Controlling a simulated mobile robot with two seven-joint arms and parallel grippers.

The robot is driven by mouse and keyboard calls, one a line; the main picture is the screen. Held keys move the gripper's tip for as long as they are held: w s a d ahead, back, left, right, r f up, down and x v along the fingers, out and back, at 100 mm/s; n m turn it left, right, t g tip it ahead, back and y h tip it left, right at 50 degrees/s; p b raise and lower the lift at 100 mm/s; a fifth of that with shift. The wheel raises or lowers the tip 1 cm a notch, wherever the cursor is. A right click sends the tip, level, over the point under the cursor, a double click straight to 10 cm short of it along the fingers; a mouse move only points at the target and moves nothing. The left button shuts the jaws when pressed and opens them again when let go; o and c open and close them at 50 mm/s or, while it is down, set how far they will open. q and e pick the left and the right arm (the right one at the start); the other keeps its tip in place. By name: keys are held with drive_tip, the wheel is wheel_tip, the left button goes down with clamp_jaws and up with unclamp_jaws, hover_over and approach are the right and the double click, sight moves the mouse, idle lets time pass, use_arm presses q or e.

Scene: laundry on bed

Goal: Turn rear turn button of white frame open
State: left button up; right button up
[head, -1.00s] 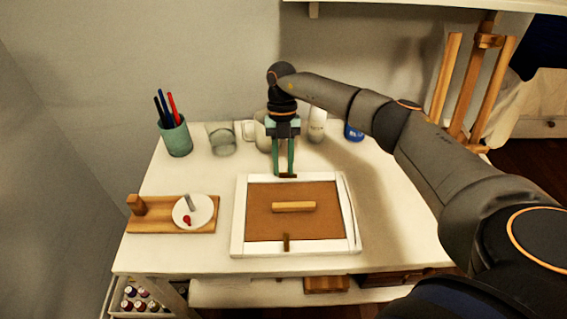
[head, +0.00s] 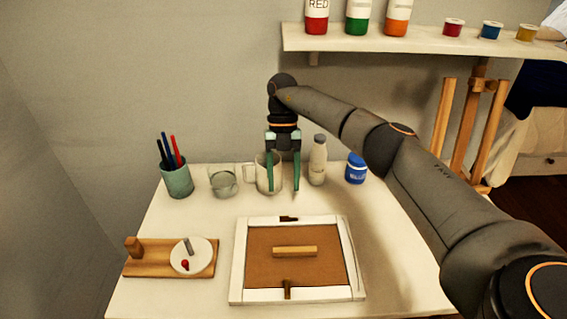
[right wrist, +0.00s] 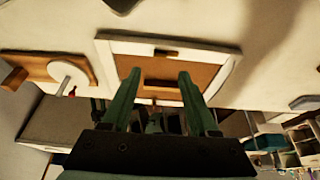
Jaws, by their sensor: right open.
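The white frame (head: 239,262) lies flat on the table with a brown back panel (head: 265,270) and a wooden bar across its middle. The rear turn button (head: 288,218) is a small dark piece on the far rail, lying lengthwise along that rail. The front turn button (head: 287,289) points across the near rail onto the panel. My right gripper (head: 283,190) is open and empty, above and behind the far rail, apart from the button. In the right wrist view the frame (right wrist: 108,62) and rear button (right wrist: 166,53) show beyond the open fingers. My left gripper is out of view.
Behind the frame stand a pen cup (head: 177,182), a glass (head: 222,181), a mug (head: 262,172), a bottle (head: 318,160) and a blue jar (head: 356,168). A wooden stand with a white disc (head: 190,256) is at left. A shelf (head: 420,40) hangs above.

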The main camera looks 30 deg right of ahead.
drive_tip(key=shift+v, duration=2.65)
drive_tip(key=shift+s+f, duration=0.1)
